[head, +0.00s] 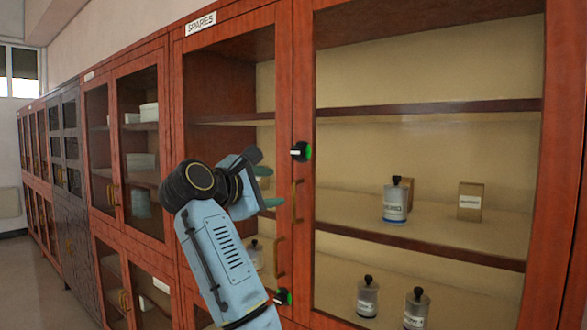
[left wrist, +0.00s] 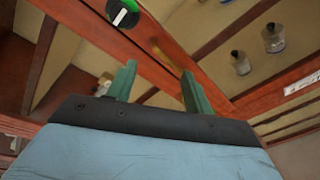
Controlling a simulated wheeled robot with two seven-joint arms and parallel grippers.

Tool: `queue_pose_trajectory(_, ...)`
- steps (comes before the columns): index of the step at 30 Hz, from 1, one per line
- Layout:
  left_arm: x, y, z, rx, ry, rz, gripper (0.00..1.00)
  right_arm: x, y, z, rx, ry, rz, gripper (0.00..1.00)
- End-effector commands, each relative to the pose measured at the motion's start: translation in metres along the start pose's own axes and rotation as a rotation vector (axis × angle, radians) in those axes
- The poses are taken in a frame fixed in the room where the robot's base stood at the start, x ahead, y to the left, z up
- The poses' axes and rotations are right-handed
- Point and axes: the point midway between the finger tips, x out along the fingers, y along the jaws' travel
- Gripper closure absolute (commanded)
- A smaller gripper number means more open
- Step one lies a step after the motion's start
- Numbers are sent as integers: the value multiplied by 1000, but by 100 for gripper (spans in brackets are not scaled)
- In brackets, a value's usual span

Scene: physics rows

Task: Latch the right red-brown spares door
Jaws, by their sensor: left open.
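The right red-brown spares door (head: 303,90) has a large glass pane and looks flush or nearly flush with its frame; I cannot tell if a small gap remains. A round black-and-green latch knob (head: 301,151) with a white mark sits on its left stile, above a brass handle (head: 296,201). In the head view the mark lies roughly level. The knob also shows at the top of the left wrist view (left wrist: 122,14). My left gripper (head: 267,187) is open and empty, below and left of the knob, its green fingers (left wrist: 158,84) apart. My right gripper is out of view.
A "SPARES" label (head: 201,23) is above the left glass door. A lower knob (head: 283,297) and lower handle (head: 280,257) sit below. Behind the glass stand jars (head: 395,205) and a small box (head: 470,202). More cabinets line the wall leftward; floor (head: 30,275) shows at far left.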

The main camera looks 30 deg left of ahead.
Motion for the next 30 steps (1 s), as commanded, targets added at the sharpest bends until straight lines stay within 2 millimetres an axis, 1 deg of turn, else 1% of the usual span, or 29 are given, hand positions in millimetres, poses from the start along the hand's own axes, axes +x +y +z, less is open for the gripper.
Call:
queue_pose_trajectory(1, -14, 20, 10, -63, -33, 36, 49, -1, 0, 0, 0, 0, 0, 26)
queue_pose_trajectory(3, -29, 37, 18, -138, -66, 64, 49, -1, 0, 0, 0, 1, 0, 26)
queue_pose_trajectory(6, -42, 50, 24, -203, -98, 85, 49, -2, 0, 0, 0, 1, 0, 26)
queue_pose_trajectory(8, -44, 54, 26, -223, -107, 89, 49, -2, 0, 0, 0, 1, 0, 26)
queue_pose_trajectory(10, -42, 56, 27, -233, -112, 90, 49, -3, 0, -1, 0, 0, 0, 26)
queue_pose_trajectory(14, -25, 57, 29, -232, -111, 87, 49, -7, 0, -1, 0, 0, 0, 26)
queue_pose_trajectory(24, 45, 65, 36, -229, -110, 88, 49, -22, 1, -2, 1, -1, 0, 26)
queue_pose_trajectory(27, 61, 66, 38, -230, -110, 89, 49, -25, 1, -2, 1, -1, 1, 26)
queue_pose_trajectory(30, 73, 68, 38, -229, -110, 90, 49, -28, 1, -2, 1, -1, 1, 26)
